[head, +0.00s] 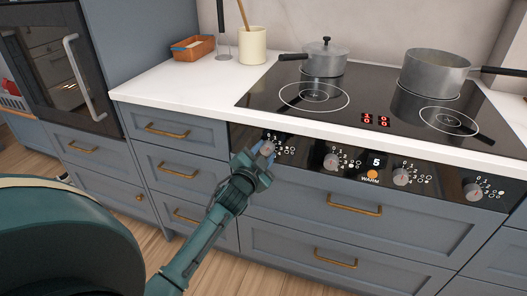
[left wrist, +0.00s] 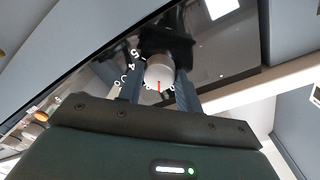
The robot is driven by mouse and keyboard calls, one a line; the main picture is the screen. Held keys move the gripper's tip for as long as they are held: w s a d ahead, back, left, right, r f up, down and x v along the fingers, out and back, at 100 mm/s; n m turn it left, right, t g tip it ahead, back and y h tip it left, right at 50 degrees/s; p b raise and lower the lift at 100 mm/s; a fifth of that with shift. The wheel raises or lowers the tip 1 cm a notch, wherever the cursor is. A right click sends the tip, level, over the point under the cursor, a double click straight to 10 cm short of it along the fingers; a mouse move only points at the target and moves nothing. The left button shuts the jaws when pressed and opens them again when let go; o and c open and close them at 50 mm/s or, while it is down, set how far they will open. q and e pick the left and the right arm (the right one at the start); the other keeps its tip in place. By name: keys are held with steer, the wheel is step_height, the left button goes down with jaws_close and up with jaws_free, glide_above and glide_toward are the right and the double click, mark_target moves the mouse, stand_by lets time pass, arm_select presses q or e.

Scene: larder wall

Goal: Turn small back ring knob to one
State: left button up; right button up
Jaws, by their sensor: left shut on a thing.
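My left gripper (head: 262,157) is at the leftmost knob (head: 267,148) on the black control panel. It is shut on that knob, with one finger on each side. In the left wrist view the knob (left wrist: 159,69) is pale and round, between the fingers (left wrist: 158,90). Its red pointer line shows at the lower edge of its face, and white dial numbers lie around it, some hidden by the fingers. The panel has three more knobs: one left of centre (head: 331,161), one right of centre (head: 401,176) and one far right (head: 473,192). My right gripper is not in view.
The black hob (head: 290,80) above carries a lidded pot (head: 323,60) at back left and a larger pot (head: 434,75) at back right. Its red digits (head: 376,120) are lit. A panel display (head: 376,161) reads 5, above an orange WARM light. Drawers with brass handles (head: 354,205) lie below.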

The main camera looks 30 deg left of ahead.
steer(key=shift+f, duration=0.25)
arm_select(q)
steer(key=o, duration=1)
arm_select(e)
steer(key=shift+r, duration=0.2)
arm_select(q)
steer(key=shift+s+d, duration=0.1)
steer(key=shift+s, duration=0.4)
steer(key=s, duration=0.4)
steer(key=s+d, duration=0.1)
steer(key=s, duration=0.3)
steer(key=s+d+p, duration=0.1)
steer(key=s, duration=0.3)
steer(key=shift+d+r, duration=0.1)
steer(key=shift+r, duration=0.1)
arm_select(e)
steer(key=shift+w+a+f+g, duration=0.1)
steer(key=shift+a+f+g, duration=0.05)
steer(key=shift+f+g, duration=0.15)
